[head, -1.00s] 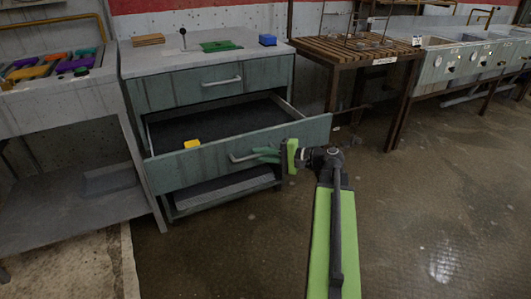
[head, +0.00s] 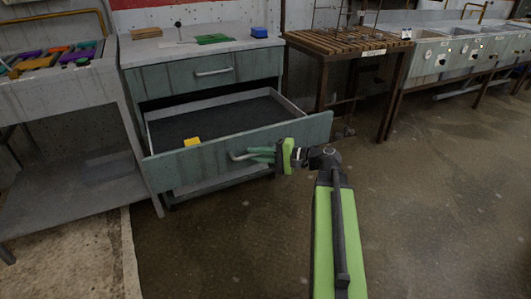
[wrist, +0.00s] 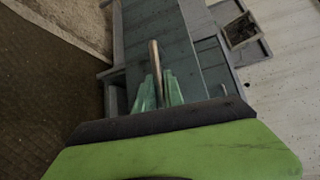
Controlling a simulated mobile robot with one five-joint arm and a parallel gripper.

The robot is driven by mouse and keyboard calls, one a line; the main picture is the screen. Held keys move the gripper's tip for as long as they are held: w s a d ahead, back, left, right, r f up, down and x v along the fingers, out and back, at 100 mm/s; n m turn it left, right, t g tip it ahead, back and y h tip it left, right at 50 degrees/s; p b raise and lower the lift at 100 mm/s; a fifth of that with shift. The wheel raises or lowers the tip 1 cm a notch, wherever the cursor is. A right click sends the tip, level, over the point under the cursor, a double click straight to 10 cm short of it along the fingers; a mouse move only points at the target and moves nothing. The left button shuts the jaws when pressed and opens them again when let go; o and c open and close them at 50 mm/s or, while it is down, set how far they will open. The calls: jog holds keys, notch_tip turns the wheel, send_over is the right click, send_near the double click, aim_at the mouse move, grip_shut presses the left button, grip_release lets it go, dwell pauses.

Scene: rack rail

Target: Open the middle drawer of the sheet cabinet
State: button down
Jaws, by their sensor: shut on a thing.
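The sheet cabinet (head: 165,90) is grey-green with a pale top and stands left of centre in the head view. My gripper (head: 252,155) is at the bar handle (head: 236,156) of that drawer. In the wrist view the green fingers (wrist: 157,92) are shut around the handle bar (wrist: 154,58). The upper drawer (head: 185,75) is closed. The lower part of the cabinet is partly hidden by the open drawer front.
A grey bench with coloured pieces in a tray (head: 50,58) stands at the left. A slatted wooden table (head: 350,43) and a row of sinks (head: 450,50) stand at the right. The floor (head: 440,200) at the right is clear.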

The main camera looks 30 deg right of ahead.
jog(key=c, duration=1.5)
grip_release()
jog(key=shift+s, duration=0.1)
jog(key=shift+o, duration=0.2)
jog(key=shift+d, duration=0.15)
jog(key=p+v, duration=0.2)
jog(key=v, duration=1.5)
jog(key=shift+d, duration=0.2)
jog(key=shift+s, duration=0.1)
